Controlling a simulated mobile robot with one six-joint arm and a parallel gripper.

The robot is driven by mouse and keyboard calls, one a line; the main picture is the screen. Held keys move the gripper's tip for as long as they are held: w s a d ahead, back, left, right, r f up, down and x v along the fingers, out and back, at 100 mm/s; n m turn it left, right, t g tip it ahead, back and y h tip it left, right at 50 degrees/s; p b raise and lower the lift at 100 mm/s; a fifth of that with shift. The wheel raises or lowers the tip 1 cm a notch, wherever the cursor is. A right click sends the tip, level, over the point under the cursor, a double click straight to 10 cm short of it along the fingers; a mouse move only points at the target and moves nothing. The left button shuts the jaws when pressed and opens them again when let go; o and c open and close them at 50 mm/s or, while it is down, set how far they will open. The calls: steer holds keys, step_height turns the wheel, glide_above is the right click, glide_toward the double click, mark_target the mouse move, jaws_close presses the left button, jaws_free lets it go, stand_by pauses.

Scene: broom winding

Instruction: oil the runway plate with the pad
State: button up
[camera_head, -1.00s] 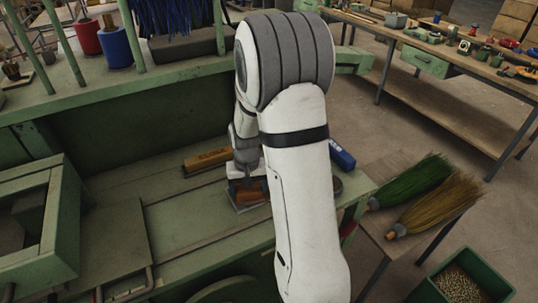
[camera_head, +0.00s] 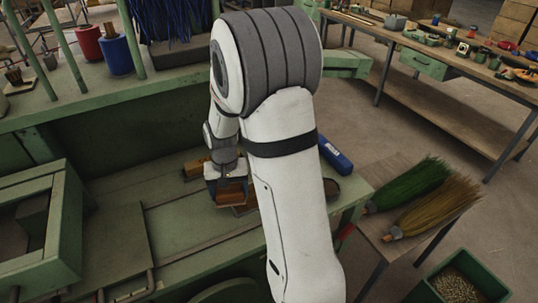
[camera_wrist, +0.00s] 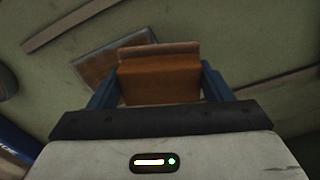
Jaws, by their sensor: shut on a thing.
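My gripper (camera_wrist: 160,88) is shut on the pad, a brown block (camera_wrist: 160,80) with a paler strip along its far edge. Its blue fingers flank the pad in the wrist view. In the head view the pad (camera_head: 230,191) hangs from my gripper (camera_head: 228,178), which is partly hidden by my arm.
A green frame (camera_head: 50,235) stands at the left. Green and straw brooms (camera_head: 435,205) lie on a side table. The bench between frame and pad is fairly clear.

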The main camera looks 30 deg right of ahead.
steer(key=shift+r+p, duration=1.05)
steer(key=shift+r, duration=0.9)
steer(key=shift+f, duration=0.1)
